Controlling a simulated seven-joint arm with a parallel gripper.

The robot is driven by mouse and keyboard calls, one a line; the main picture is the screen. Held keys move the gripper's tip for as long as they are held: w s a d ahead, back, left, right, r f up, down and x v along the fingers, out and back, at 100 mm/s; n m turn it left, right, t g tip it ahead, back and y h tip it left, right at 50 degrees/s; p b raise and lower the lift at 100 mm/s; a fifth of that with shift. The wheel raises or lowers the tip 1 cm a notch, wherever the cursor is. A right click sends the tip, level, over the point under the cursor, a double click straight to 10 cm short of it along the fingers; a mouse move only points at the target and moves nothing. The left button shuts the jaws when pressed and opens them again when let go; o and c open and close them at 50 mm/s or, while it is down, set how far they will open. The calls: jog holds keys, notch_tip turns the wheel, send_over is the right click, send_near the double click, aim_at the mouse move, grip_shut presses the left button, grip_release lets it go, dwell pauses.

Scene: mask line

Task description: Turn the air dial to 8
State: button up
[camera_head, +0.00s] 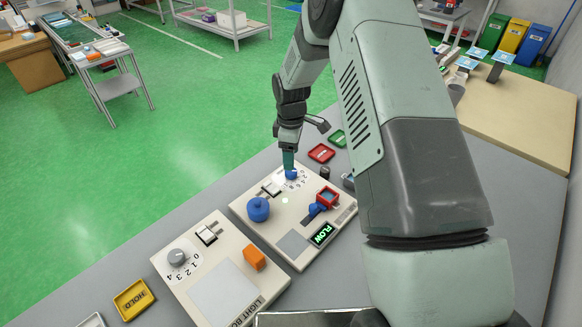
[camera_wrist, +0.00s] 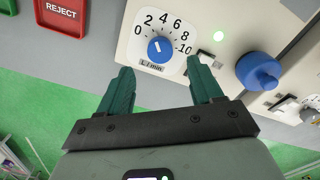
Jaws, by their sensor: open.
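The air dial is a small blue knob (camera_wrist: 160,49) on a white scale plate marked 0 to 10 L/min. Its pale mark seems to point up toward the low numbers; the exact reading is too small to tell. The dial also shows in the head view (camera_head: 291,174), at the far end of the FLOW panel (camera_head: 285,236). My gripper (camera_wrist: 160,68) is open, with a green finger on each side of the knob's line and nothing between them. In the head view my gripper (camera_head: 289,160) points down just above the dial. I cannot tell whether it touches.
A larger blue knob (camera_head: 258,209) stands near the dial on the same panel, with a red-framed part (camera_head: 327,196). The light box panel (camera_head: 222,275) lies closer. Red (camera_head: 321,153) and green (camera_head: 337,138) trays lie beyond the panel. A yellow HOLD tray (camera_head: 133,299) is at front left.

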aim_at(291, 174)
notch_tip(291, 174, down, 6)
jog(key=shift+r, duration=0.1)
jog(key=shift+c, duration=0.4)
jog(key=c, duration=1)
